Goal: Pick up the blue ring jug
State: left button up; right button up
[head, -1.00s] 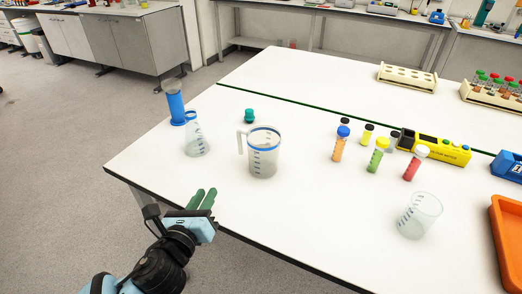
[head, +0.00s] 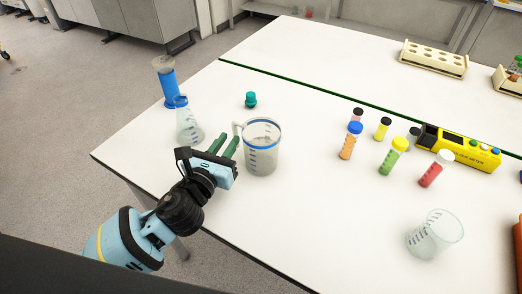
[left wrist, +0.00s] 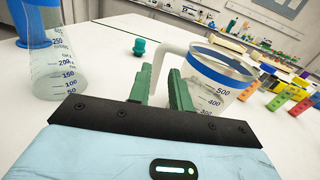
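The blue ring jug (head: 262,150) is a clear measuring jug with a blue band near its rim, upright on the white table. Its pale handle faces left, toward my left gripper (head: 225,145). The gripper's green fingers are apart and empty, close to the handle. In the left wrist view the jug (left wrist: 222,80) is right of centre, and its handle shows in the gap between the fingers of the gripper (left wrist: 160,82). I cannot tell whether the handle is between the fingertips or just beyond them. My right gripper is not in view.
A flask (head: 187,125) with a blue collar stands close left of the gripper, a blue cylinder (head: 168,88) behind it. A teal stopper (head: 250,99) is behind the jug. Several capped vials and a yellow meter (head: 458,148) are right; a clear beaker (head: 433,235) is front right.

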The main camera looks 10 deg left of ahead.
aim_at(235, 130)
pick_arm(q)
jog(key=shift+x, duration=2.65)
jog(key=shift+a+f, duration=0.15)
jog(key=shift+a, duration=0.05)
grip_shut()
